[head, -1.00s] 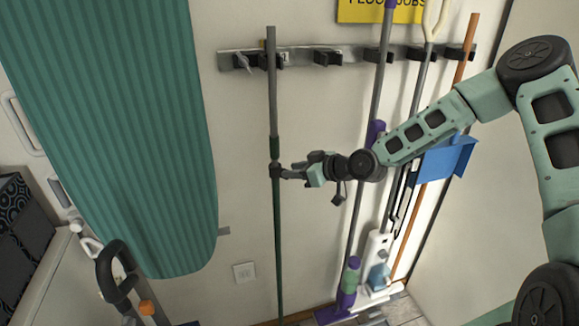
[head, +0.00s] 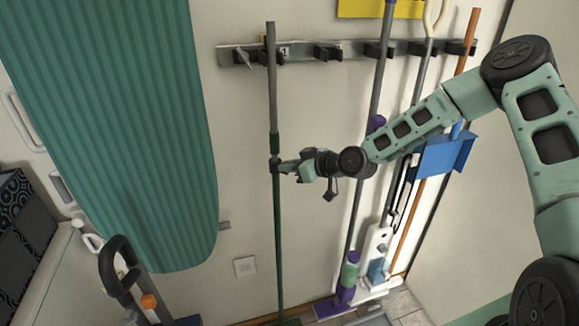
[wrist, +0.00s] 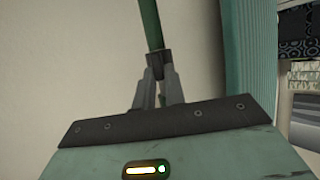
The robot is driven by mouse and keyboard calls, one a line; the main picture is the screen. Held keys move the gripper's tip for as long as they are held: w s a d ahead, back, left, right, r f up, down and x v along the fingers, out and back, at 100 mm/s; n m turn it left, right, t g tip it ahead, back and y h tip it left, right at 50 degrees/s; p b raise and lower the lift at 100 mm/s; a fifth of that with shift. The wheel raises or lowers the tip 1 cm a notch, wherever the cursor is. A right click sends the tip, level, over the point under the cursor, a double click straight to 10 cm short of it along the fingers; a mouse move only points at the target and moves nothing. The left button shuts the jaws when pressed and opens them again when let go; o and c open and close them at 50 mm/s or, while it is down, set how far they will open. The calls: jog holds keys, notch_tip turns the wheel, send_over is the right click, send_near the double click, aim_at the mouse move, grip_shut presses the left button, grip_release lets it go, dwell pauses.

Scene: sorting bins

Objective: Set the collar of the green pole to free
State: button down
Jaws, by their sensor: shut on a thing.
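The green pole (head: 277,220) stands upright against the wall in the head view, with a grey upper part and a green lower part. My gripper (head: 279,167) reaches in from the right and is shut on the collar. In the wrist view both fingers of my gripper (wrist: 159,80) close on the dark collar, and the green pole rises above it. The fingers partly hide the collar, and I cannot read its setting.
A wall rail (head: 300,53) with several clips holds the pole tops. A purple-handled mop, a blue dustpan (head: 443,157) and an orange pole (head: 410,225) hang to the right. A green ironing board (head: 120,120) stands left.

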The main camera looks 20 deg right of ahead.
aim_at(272, 167)
jog(key=shift+a, duration=0.1)
jog(key=a+m+t+h+b, duration=0.1)
jog(key=m+h+b, duration=0.1)
jog(key=m+h, duration=0.1)
jog(key=a+m+t+h+b, duration=0.1)
jog(key=m+h+b, duration=0.1)
jog(key=m+h, duration=0.1)
jog(key=s+a+m+t+h+b, duration=0.1)
jog(key=a+m+h, duration=0.1)
jog(key=m+h, duration=0.1)
jog(key=shift+r+h+b, duration=0.1)
jog(key=shift+h+b, duration=0.3)
jog(key=m+h, duration=0.1)
jog(key=a+m+h+p, duration=0.1)
jog(key=h, duration=0.1)
jog(key=m+g+h, duration=0.1)
jog(key=m, duration=0.1)
jog(key=shift+w+a+r+h+p, duration=0.1)
jog(key=shift+w+a+h+p, duration=0.1)
jog(key=shift+w+h+p, duration=0.15)
jog(key=shift+w+a+m+g+h+p, duration=0.1)
jog(key=shift+a+m+g+h+p, duration=0.15)
jog(key=shift+m+g+h, duration=0.35)
jog(key=shift+w+a+m+g+h+p, duration=0.15)
jog(key=shift+m+g+h, duration=0.25)
jog(key=shift+m+h, duration=0.4)
jog(key=shift+d, duration=0.1)
